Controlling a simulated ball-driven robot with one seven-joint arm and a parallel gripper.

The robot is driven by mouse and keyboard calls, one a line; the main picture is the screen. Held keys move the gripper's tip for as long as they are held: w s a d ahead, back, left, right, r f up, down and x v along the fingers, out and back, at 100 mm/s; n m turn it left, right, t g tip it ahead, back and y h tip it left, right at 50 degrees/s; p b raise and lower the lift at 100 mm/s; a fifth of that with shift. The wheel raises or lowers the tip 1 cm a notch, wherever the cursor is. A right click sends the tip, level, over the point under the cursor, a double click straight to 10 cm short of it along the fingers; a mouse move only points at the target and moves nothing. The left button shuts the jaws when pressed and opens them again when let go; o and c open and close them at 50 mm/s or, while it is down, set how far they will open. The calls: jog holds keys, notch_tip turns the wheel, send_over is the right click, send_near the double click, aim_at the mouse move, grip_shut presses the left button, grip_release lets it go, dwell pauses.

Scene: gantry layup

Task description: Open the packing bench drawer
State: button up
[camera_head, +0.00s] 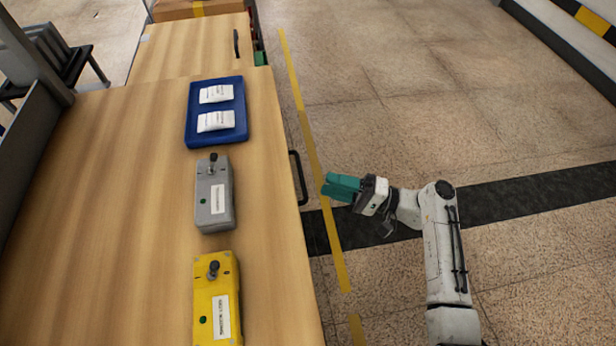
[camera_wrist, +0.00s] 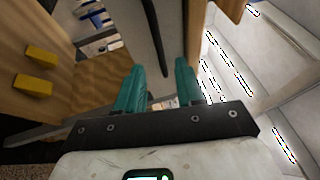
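The packing bench (camera_head: 130,230) has a wooden top and runs along the left of the head view. A black bar handle (camera_head: 299,178) sticks out from its right side; the drawer front itself is hidden below the top in that view. My gripper (camera_head: 326,187), with teal fingers, is to the right of this handle, with a gap between them. In the wrist view my gripper (camera_wrist: 160,72) is open, its fingers spread and nothing held. A dark curved bar, which looks like the handle (camera_wrist: 155,40), lies beyond and between the fingertips.
A blue tray (camera_head: 190,118) with two white packets, a grey control box (camera_head: 214,205) and a yellow control box (camera_head: 215,300) stand on the bench. Another dark handle (camera_head: 236,43) is farther back. The floor right of the bench is clear.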

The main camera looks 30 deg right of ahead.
jog(key=x, duration=0.6)
jog(key=shift+a, duration=0.3)
jog(key=shift+w, duration=0.1)
jog(key=shift+c, duration=0.4)
grip_shut()
